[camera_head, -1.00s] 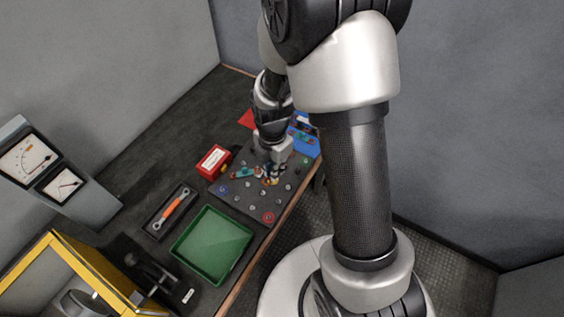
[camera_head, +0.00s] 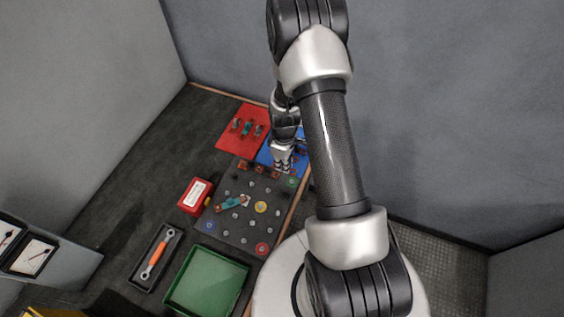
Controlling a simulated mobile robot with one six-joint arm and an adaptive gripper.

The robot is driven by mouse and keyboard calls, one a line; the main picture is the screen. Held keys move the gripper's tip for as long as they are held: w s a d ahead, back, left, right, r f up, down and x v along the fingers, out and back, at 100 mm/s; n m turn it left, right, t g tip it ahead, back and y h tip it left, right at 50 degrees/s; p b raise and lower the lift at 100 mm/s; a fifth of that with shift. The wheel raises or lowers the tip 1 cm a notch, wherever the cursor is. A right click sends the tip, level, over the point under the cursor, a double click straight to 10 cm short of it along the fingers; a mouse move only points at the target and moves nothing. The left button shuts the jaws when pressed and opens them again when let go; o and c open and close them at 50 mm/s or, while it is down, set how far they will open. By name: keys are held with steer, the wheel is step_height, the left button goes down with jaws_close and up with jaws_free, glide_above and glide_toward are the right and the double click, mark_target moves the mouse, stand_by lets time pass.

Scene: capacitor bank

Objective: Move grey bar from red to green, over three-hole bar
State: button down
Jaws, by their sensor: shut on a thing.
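My gripper (camera_head: 283,168) is at the far edge of the dark board (camera_head: 222,184), in front of the blue mat. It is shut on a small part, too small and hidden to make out. The board carries several grey studs and coloured round marks: red (camera_head: 262,248), green (camera_head: 291,182), yellow (camera_head: 261,207) and blue (camera_head: 209,225). A teal bar with brownish ends (camera_head: 233,202) lies on the board's left half. I cannot make out a grey bar or a three-hole bar for certain.
Beyond the board are a red mat (camera_head: 232,140) with several small parts and a blue mat (camera_head: 264,158). A red box (camera_head: 195,196), a tray with an orange-handled wrench (camera_head: 155,255) and a green tray (camera_head: 180,300) are to the left and front. Brown blocks (camera_head: 258,169) line the board's far edge.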

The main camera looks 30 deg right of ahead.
steer(key=shift+f+b, duration=1.75)
steer(key=shift+f, duration=0.95)
steer(key=shift+f+b, duration=0.55)
steer(key=c, duration=1.6)
jaws_free()
steer(key=shift+c, duration=0.2)
steer(key=shift+r, duration=0.1)
step_height(320, 180, up, 12)
steer(key=shift+f, duration=0.1)
